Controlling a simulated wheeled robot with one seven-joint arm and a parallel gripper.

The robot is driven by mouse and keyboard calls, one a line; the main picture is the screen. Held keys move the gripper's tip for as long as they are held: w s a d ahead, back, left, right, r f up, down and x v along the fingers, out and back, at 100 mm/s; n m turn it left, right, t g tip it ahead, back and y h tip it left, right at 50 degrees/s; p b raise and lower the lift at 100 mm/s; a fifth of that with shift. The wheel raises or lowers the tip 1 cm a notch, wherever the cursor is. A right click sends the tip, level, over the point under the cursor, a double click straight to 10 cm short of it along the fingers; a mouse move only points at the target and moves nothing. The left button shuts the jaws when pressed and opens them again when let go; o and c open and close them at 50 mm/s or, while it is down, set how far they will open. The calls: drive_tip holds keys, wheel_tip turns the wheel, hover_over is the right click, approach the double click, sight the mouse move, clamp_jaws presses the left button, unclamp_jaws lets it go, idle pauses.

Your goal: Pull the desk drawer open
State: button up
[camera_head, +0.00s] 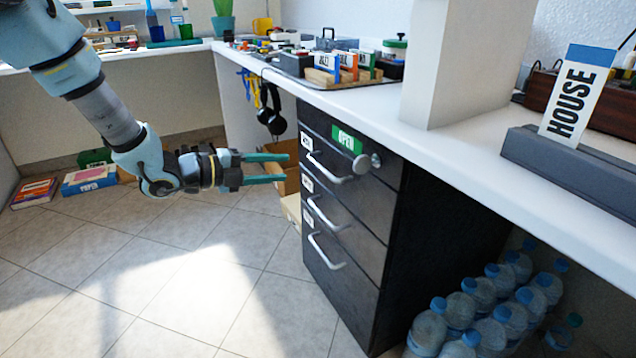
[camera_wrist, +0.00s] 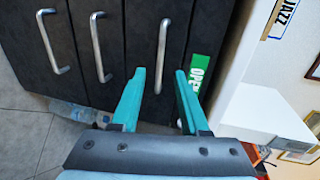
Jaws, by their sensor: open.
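The desk drawer unit (camera_head: 345,240) is a dark cabinet under the white desk, with three stacked drawers and silver bar handles.
Several water bottles (camera_head: 480,310) stand under the desk at the right. A cardboard box (camera_head: 290,180) is behind my gripper. The tiled floor in front is clear.

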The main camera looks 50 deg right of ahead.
sight(318, 163)
drive_tip(key=b+x, duration=0.2)
drive_tip(key=x, duration=0.9)
drive_tip(key=shift+a+r, duration=0.1)
clamp_jaws()
idle(1.1)
